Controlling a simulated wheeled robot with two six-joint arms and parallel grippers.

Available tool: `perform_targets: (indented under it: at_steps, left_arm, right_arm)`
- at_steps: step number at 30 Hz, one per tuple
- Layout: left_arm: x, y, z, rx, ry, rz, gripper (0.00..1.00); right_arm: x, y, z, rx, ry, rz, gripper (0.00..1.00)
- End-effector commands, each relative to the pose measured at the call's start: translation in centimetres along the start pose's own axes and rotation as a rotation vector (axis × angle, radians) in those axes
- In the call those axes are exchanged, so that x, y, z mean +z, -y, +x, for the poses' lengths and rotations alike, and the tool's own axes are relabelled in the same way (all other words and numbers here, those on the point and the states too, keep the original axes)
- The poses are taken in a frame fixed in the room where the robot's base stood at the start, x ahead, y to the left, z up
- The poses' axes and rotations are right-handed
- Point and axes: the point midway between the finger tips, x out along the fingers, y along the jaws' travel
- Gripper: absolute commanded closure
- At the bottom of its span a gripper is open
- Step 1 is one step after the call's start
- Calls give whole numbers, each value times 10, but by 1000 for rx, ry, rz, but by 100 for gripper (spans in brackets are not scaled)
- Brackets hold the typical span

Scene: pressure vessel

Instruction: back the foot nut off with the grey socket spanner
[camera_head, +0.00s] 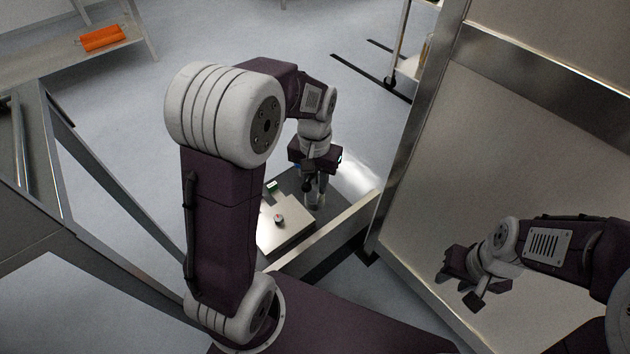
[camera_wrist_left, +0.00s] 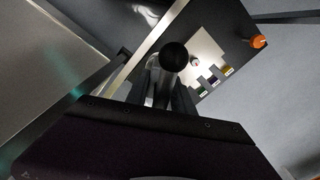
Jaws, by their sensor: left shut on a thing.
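My left gripper (camera_head: 317,188) hangs over the dark bench beside a bright metal plate (camera_head: 286,237). In the left wrist view its fingers (camera_wrist_left: 166,92) are shut on a tool with a round black end (camera_wrist_left: 173,57) and a grey body; I take this for the grey socket spanner. Its lower end is hidden. A small round fitting (camera_head: 279,218) stands on the plate, left of the gripper, and also shows in the wrist view (camera_wrist_left: 195,62); I cannot tell whether it is the foot nut. My right gripper (camera_head: 457,272) is empty-looking before the large panel; its finger gap is unclear.
Green, purple and yellow markers (camera_wrist_left: 213,80) line the plate's edge in the wrist view, with an orange object (camera_wrist_left: 259,41) beyond. A pale metal rail (camera_head: 330,235) runs along the bench. A large metal panel (camera_head: 520,130) stands at right. An orange item (camera_head: 102,38) lies on a far shelf.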

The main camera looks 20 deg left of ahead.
Motion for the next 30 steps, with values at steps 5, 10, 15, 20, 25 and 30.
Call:
perform_targets:
  at_steps: [5,10,15,20,25,30]
  left_arm:
    - [-8,0,-1,0,-2,-44,100]
    - [-22,0,-3,0,-2,-90,100]
    - [-41,0,-4,0,-2,-141,100]
    - [-66,5,1,0,0,-222,100]
    - [-93,30,21,0,3,-369,100]
    - [-104,76,63,-1,8,-555,100]
  right_arm:
    - [0,0,0,0,0,0,64]
    - [0,0,0,0,0,0,64]
    - [0,0,0,0,0,0,64]
    - [0,0,-4,0,0,0,64]
    - [-2,0,-17,0,0,0,64]
    - [-4,1,-38,0,0,0,64]
